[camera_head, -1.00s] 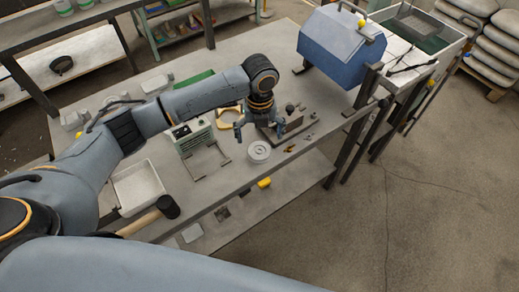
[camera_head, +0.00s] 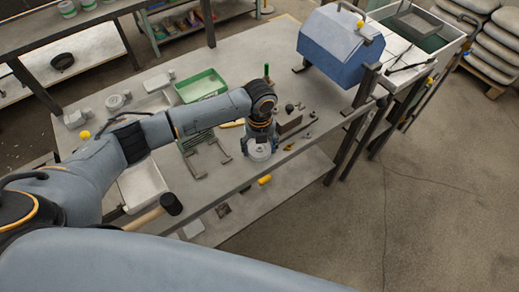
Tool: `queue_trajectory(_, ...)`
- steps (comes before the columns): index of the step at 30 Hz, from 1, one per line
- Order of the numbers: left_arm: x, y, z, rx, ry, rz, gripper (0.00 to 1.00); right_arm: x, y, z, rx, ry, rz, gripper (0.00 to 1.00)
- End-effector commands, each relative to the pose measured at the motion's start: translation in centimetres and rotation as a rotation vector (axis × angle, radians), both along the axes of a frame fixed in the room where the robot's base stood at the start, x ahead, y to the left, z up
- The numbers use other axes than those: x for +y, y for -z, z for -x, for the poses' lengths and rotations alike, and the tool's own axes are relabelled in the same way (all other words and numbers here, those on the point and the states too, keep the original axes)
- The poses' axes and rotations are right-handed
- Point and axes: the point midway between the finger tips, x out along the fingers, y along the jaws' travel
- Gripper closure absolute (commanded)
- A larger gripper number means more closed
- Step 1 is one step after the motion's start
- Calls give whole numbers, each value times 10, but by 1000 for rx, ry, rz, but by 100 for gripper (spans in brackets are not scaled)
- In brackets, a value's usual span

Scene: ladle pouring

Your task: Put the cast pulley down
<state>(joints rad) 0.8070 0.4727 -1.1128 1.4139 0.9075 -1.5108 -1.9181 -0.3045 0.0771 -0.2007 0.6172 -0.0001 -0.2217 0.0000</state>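The cast pulley (camera_head: 259,153) is a small light-grey round disc near the front edge of the grey workbench (camera_head: 222,196). My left gripper (camera_head: 260,148) comes down over it from above. Its fingers stand close against the left and right sides of the disc, closer together than before, and appear shut on it. The gripper's body hides the back part of the pulley. The pulley appears to rest on the bench top; I see no gap beneath it. My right gripper is not in view.
A dark block on a plate (camera_head: 289,123) and small brass parts (camera_head: 289,146) lie just right of the gripper.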

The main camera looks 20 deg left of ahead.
Motion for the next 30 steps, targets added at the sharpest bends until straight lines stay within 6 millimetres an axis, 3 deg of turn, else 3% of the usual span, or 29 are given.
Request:
queue_trajectory(3,0,0,0,0,0,0,71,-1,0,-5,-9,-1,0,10)
queue_trajectory(12,0,-2,-1,-1,-1,1,71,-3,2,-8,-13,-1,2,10)
queue_trajectory(19,0,-26,-2,-7,1,3,71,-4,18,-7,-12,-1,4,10)
queue_trajectory(30,2,-94,63,-1,4,0,71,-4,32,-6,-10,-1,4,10)
